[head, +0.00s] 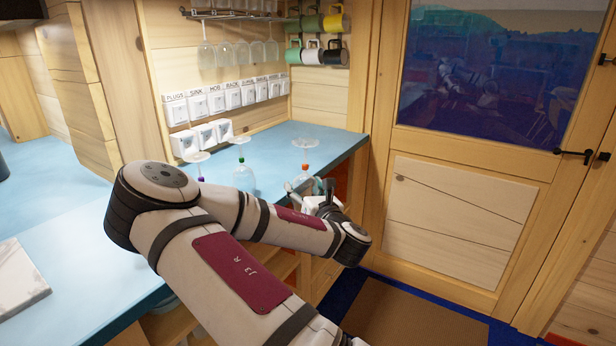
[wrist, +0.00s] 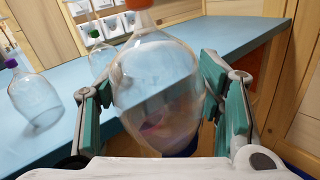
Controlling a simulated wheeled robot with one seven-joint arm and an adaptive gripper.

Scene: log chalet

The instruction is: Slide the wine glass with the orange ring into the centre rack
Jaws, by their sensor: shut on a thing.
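The wine glass with the orange ring (head: 305,166) is upside down, foot up, at the right end of the blue counter. In the wrist view its clear bowl (wrist: 158,85) fills the middle, with the orange ring at the top edge. My gripper (head: 308,186) is shut on the bowl, with a teal-padded finger on each side in the wrist view (wrist: 165,95). I cannot tell whether the rim touches the counter. A wall rack (head: 222,14) with several glasses hanging foot up is at the top of the head view; which part is the centre is unclear.
A green-ringed glass (head: 243,178) and a purple-ringed glass (wrist: 33,95) stand upside down on the counter (head: 322,138) to the left. Labelled switches (head: 215,98) line the wall below the rack. Several mugs (head: 311,22) hang right of it. A door (head: 470,190) is at right.

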